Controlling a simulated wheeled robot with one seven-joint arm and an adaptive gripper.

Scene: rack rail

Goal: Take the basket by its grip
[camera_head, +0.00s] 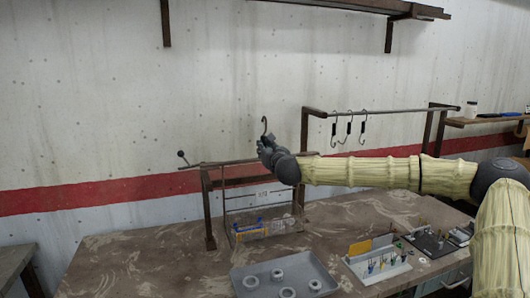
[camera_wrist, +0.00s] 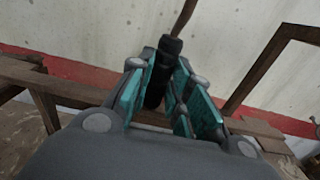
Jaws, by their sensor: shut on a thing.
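The basket (camera_head: 238,236) is a low, clear-sided wire basket on the bench, below a wooden rail, with blue and yellow things in it. Thin wires rise from its sides toward the rail, with a small pale label between them. My gripper (camera_head: 266,146) is above the basket, shut on a black grip (camera_wrist: 158,78). A curved metal hook (camera_head: 265,124) stands up from the grip, and its shank (camera_wrist: 183,18) shows in the wrist view. My gripper hides how the grip joins the wires. The basket is not visible in the wrist view.
A higher rail (camera_head: 385,111) at right carries several hooks. A grey tray (camera_head: 258,270) with rings and a rack of small tools (camera_head: 377,264) stand in front. A shelf (camera_head: 345,5) is overhead.

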